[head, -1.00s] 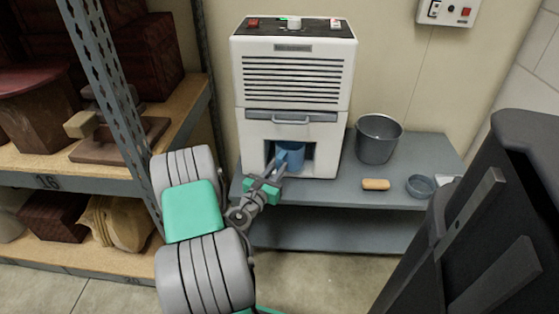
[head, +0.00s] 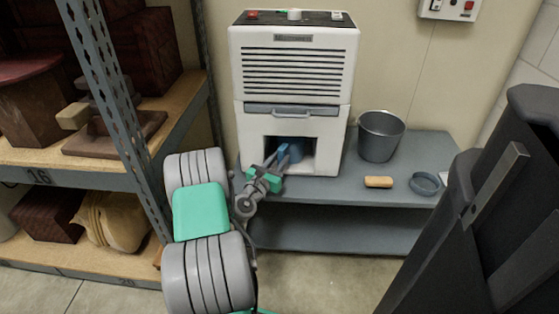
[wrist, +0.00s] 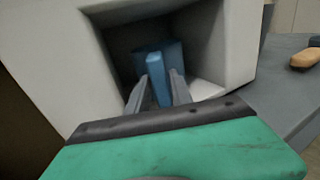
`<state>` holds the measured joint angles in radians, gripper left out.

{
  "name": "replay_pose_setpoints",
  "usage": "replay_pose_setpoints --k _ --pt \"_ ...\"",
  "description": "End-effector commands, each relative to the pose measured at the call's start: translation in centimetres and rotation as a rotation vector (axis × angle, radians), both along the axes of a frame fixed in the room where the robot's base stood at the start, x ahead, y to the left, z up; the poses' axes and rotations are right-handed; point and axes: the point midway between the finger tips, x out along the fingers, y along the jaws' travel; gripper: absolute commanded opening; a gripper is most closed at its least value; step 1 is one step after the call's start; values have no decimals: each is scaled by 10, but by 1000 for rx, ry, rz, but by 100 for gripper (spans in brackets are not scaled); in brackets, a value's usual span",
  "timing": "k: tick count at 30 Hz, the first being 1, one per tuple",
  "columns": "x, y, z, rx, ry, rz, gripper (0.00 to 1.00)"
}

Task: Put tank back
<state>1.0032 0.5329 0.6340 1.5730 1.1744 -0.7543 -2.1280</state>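The blue tank (head: 294,147) is inside the dark opening low in the front of the white dehumidifier (head: 292,75). In the wrist view the tank (wrist: 168,58) sits deep in the opening, with its blue handle pointing out toward me. My gripper (head: 272,166) is at the opening's lower left. In the wrist view my gripper (wrist: 160,90) has a grey finger on each side of the handle, closed on it. The tank's back and base are hidden in the dark bay.
The dehumidifier stands on a grey low shelf (head: 330,190). To its right are a grey bucket (head: 380,138), a tan sponge (head: 378,182) and a small grey dish (head: 425,184). A metal rack (head: 120,110) with wooden items is on the left. A control box (head: 447,9) is on the wall.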

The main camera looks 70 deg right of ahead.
Motion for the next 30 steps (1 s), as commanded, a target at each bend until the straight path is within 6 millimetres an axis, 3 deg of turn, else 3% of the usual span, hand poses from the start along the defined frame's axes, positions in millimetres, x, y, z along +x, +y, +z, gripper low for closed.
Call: replay_pose_setpoints --k 5,14,17,25,30 --pt "0 0 0 0 0 0 41" --pt "1 2 3 1 0 1 41" --pt "4 17 3 5 3 2 41" --pt "18 90 4 4 5 7 41" --pt "20 110 0 -2 -2 3 41"
